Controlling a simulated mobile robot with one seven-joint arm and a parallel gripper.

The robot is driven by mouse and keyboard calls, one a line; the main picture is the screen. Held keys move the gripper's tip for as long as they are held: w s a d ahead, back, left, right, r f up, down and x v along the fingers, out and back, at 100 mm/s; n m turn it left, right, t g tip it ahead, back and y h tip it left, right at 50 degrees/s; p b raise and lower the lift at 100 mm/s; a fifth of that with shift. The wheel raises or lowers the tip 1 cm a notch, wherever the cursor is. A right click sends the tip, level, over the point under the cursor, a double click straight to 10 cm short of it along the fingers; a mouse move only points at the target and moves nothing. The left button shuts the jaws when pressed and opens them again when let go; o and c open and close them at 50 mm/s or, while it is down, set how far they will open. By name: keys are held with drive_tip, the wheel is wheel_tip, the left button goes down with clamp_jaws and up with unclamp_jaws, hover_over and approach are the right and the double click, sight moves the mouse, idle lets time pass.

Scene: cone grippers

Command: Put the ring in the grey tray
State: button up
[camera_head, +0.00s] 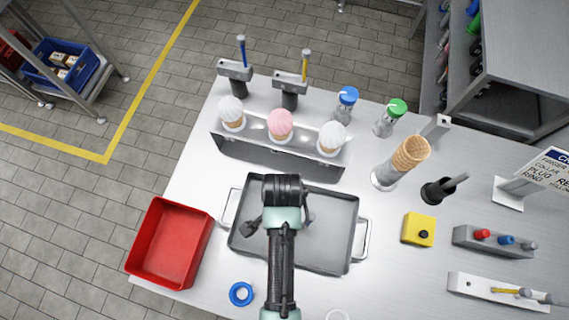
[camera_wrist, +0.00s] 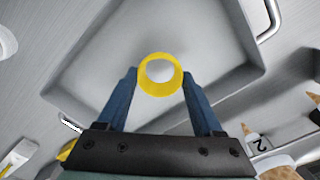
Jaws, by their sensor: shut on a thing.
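My gripper (camera_wrist: 160,82) shows in the wrist view with its two blue fingers on either side of a yellow ring (camera_wrist: 160,91). It is shut on the ring. The ring is held above the grey tray, whose floor (camera_wrist: 105,55) fills much of the wrist view behind it. In the head view the grey tray (camera_head: 335,225) lies mid-table with a metal handle at each end. My arm crosses over it and hides its middle. The yellow ring is hidden in the head view.
A red bin (camera_head: 168,243) stands left of the tray. A blue ring (camera_head: 240,293) lies at the table's front. Behind the tray is a rack (camera_head: 265,157) of cones. A tall cone (camera_head: 408,155), a black cup (camera_head: 436,191) and a yellow box (camera_head: 418,230) stand to the right.

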drive_tip(key=shift+f, duration=1.85)
drive_tip(key=shift+f, duration=0.2)
drive_tip(key=o, duration=1.3)
drive_tip(key=shift+r, duration=0.15)
